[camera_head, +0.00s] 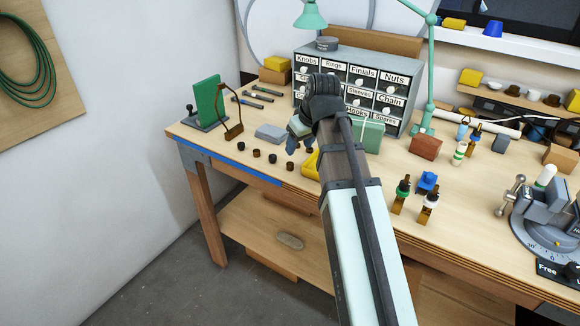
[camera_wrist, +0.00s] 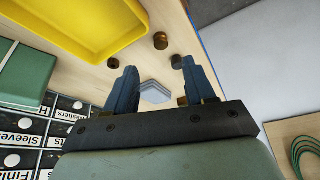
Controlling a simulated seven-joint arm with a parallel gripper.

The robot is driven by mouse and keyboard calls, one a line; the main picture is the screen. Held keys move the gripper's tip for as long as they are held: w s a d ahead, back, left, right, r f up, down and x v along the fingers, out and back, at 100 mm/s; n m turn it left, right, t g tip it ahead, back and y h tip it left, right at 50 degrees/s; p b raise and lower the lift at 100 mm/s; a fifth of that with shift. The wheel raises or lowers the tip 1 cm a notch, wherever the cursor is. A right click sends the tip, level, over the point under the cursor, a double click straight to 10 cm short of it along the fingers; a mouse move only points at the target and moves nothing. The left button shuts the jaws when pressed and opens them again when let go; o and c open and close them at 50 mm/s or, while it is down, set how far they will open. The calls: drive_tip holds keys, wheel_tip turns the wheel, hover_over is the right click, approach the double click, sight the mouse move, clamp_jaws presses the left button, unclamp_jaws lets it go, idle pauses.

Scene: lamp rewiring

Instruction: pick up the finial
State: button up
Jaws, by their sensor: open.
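Several small dark brown and brass round pieces stand in a row near the bench's front edge, among them one at the left (camera_head: 240,149) and one at the right (camera_head: 290,166). I cannot tell which is the finial. In the wrist view, one piece (camera_wrist: 160,40) lies beyond the fingertips, and another (camera_wrist: 177,61) shows just by the right fingertip. A third (camera_wrist: 113,63) is by the left fingertip. My gripper (camera_head: 297,135) is above the bench near the row, and its blue fingers (camera_wrist: 157,64) are open with nothing held between them.
A grey block (camera_head: 270,132) lies behind the row; the yellow tray (camera_wrist: 70,45) is beside it, partly hidden by my arm in the head view. The labelled drawer cabinet (camera_head: 310,52) and green box (camera_head: 368,136) stand behind. A green panel (camera_head: 208,101) stands at the left.

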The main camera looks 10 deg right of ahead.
sight(290, 164)
drive_tip(key=shift+x, duration=4.8)
drive_tip(key=shift+w+a, duration=0.1)
drive_tip(key=shift+w, duration=0.05)
clamp_jaws()
